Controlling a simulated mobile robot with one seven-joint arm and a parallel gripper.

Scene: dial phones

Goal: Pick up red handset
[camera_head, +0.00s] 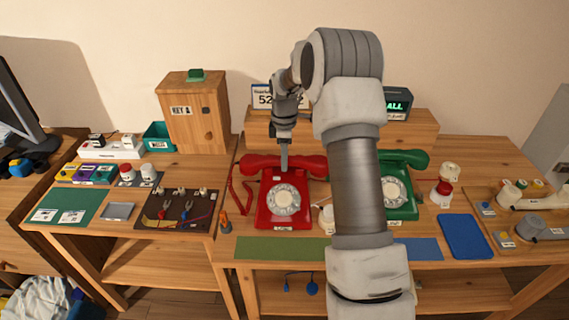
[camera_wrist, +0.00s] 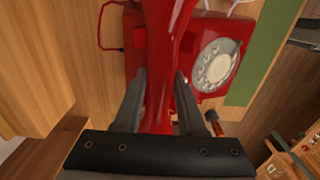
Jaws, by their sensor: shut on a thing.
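The red dial phone (camera_head: 285,205) stands on the wooden table, left of my arm in the head view. Its red handset (camera_head: 262,162) lies across the top of the phone, at or very near its cradle; I cannot tell whether it is lifted. My gripper (camera_head: 284,165) points down onto the middle of the handset. In the wrist view my gripper (camera_wrist: 155,95) has one finger on each side of the red handset (camera_wrist: 160,65) and is shut on it. The red phone body with its white dial (camera_wrist: 217,65) is just beyond.
A green dial phone (camera_head: 398,190) stands to the right, partly hidden by my arm. A green mat (camera_head: 285,248) lies in front of the red phone. A wooden key box (camera_head: 195,115) stands at the back left. An orange-handled tool (camera_head: 225,222) is beside the red phone.

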